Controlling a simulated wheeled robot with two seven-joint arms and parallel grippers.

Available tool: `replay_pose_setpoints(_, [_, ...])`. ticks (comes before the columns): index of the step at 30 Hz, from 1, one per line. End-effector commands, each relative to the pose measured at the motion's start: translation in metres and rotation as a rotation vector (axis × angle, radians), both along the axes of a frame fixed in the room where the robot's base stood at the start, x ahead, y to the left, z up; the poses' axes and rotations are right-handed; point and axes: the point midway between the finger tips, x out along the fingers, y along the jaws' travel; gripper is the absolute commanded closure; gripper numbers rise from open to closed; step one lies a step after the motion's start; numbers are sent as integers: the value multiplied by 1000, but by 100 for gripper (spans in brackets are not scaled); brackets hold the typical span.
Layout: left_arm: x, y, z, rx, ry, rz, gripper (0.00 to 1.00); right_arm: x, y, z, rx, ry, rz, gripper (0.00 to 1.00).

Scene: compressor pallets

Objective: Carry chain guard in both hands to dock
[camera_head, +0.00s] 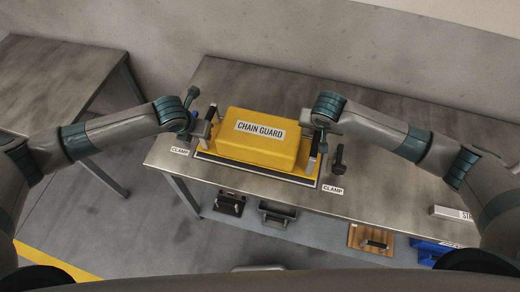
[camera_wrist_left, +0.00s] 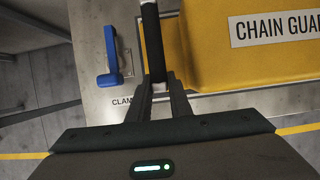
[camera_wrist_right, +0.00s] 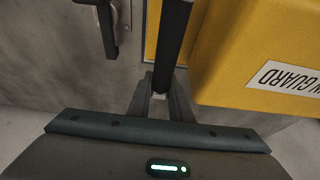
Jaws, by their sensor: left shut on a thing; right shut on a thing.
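The yellow chain guard (camera_head: 258,138), with a white "CHAIN GUARD" label, is over the dark-edged dock plate (camera_head: 255,168) on the metal bench. I cannot tell whether it touches the plate. My left gripper (camera_head: 207,122) is shut on the black handle at the guard's left end; this handle also shows in the left wrist view (camera_wrist_left: 152,40). My right gripper (camera_head: 315,135) is shut on the black handle at its right end, which also shows in the right wrist view (camera_wrist_right: 173,45). The guard looks about level between both grippers.
A blue-handled clamp (camera_wrist_left: 111,55) is left of the dock and a black clamp (camera_head: 339,158) right of it, each near a "CLAMP" label. A grey labelled box (camera_head: 450,213) lies at the bench's right.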

Motion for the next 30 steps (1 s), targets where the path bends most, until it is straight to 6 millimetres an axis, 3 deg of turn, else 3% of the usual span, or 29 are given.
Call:
replay_pose_setpoints(9, [1, -2, -10, -4, -5, -1, 100, 2, 1, -10, 4, -5, 0, 100])
replay_pose_setpoints(10, [0, -1, -12, -2, 0, -1, 79, 0, 1, -13, 2, -1, 0, 79])
replay_pose_setpoints(12, [0, -1, -11, -2, 1, -1, 63, 0, 1, -11, 2, -1, 1, 63])
replay_pose_setpoints(23, [0, 0, -10, -1, 0, 0, 63, 0, 0, -11, 0, 0, 0, 63])
replay_pose_setpoints(30, [-6, 2, 6, 0, -1, 0, 63, 0, 0, -11, 0, 0, 0, 63])
